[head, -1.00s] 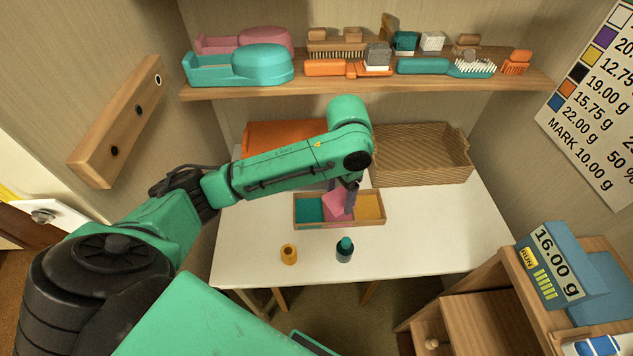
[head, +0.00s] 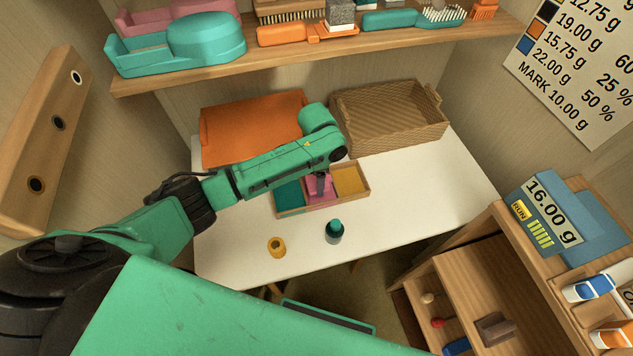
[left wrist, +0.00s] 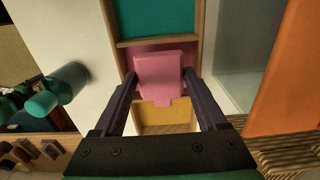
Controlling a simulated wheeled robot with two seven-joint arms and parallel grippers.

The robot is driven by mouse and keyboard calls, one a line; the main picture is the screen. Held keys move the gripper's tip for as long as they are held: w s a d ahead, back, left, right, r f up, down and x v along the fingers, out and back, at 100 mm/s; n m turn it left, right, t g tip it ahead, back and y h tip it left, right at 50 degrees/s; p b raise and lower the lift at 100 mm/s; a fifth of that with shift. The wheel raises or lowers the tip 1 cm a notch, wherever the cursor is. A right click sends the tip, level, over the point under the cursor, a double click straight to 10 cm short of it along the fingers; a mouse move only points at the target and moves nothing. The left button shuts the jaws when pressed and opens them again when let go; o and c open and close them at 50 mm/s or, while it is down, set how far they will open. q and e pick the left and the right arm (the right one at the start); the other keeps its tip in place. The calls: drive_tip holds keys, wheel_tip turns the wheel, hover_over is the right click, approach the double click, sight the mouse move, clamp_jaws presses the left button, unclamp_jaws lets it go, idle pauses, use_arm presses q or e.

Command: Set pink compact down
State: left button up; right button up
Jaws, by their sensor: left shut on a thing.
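The pink compact (left wrist: 160,75) is between the two fingers of my left gripper (left wrist: 157,85), which is shut on it. In the head view the left gripper (head: 320,186) points down into the middle, pink compartment of the wooden tray (head: 340,201). The compact (head: 313,190) shows there beside the fingers, partly hidden by them. I cannot tell whether it touches the compartment floor. The tray's teal compartment (head: 289,194) is to the left and its yellow compartment (head: 350,180) to the right. My right gripper is not in view.
A yellow ring-shaped jar (head: 277,247) and a dark bottle with a teal cap (head: 335,232) stand in front of the tray on the white table (head: 425,185). An orange bin (head: 250,130) and a wicker basket (head: 390,115) are behind it. A shelf (head: 300,60) hangs above.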

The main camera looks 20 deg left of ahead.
use_arm(q)
drive_tip(key=shift+f, duration=1.3)
drive_tip(key=shift+f, duration=0.1)
drive_tip(key=o, duration=1.2)
wheel_tip(320, 180, up, 12)
drive_tip(key=shift+r, duration=0.15)
